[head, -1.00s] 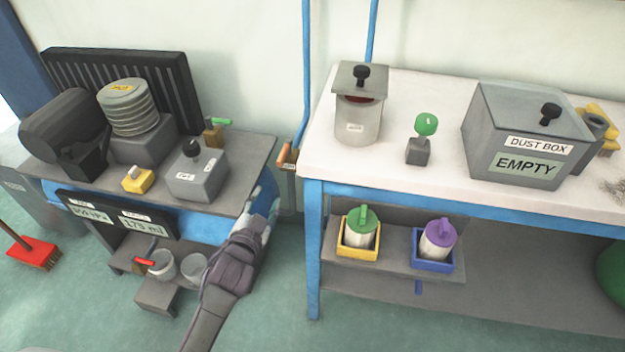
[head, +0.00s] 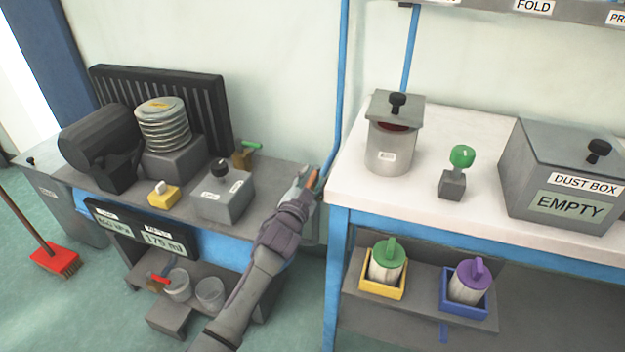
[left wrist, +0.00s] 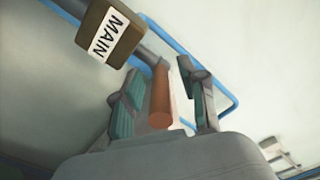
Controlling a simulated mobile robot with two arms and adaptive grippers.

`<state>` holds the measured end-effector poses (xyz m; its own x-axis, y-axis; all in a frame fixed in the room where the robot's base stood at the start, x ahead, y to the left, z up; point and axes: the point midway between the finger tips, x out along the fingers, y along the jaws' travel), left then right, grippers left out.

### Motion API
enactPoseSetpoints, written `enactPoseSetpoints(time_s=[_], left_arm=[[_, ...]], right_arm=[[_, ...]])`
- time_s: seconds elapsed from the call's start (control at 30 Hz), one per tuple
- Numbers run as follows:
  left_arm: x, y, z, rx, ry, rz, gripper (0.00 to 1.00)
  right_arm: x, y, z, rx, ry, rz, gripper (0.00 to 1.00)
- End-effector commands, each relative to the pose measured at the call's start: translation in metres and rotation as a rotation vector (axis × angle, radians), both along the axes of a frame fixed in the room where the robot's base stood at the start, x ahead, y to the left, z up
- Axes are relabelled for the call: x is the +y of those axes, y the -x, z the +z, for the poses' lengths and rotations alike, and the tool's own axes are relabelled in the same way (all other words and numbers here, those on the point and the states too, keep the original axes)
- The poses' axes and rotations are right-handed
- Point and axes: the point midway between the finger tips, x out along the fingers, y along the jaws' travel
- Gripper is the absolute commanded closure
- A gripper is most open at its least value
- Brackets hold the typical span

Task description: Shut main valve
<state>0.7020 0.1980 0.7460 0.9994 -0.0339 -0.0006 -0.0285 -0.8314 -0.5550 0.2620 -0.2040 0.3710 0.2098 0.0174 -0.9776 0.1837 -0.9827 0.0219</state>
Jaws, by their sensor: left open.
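The main valve shows in the left wrist view as a brown block with a white MAIN label (left wrist: 108,36) on a grey pipe. Its orange-brown handle (left wrist: 161,98) sticks out between the two fingers of my left gripper (left wrist: 163,80), which are open on either side of it. I see a gap on the right side; contact on the left side is unclear. In the head view my left gripper (head: 303,182) is at the orange handle (head: 313,180), in the gap between the two benches. The gripper and arm hide the valve block there. My right gripper is not in view.
The left bench holds a grey box with a black knob (head: 222,190) and a small green-handled valve (head: 246,154). The white table (head: 345,185) stands close on the right, with a lidded can (head: 390,150) near its corner. A blue pipe (head: 338,110) runs up the wall.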

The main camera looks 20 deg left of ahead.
Motion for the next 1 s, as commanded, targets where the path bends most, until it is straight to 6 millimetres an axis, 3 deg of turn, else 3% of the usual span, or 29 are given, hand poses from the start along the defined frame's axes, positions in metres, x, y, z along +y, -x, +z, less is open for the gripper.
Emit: enactPoseSetpoints(time_s=[0.37,0.63,1.0], left_arm=[[-0.0005,-0.0075,0.0002,0.0,0.0,0.0,0.58],[0.0001,-0.0074,0.0006,-0.001,-0.001,0.001,0.99],[0.0013,-0.0081,0.0019,-0.003,-0.003,0.002,1.0]], right_arm=[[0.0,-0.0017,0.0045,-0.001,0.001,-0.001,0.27],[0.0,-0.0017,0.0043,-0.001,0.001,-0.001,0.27],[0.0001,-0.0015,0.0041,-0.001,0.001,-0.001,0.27]])
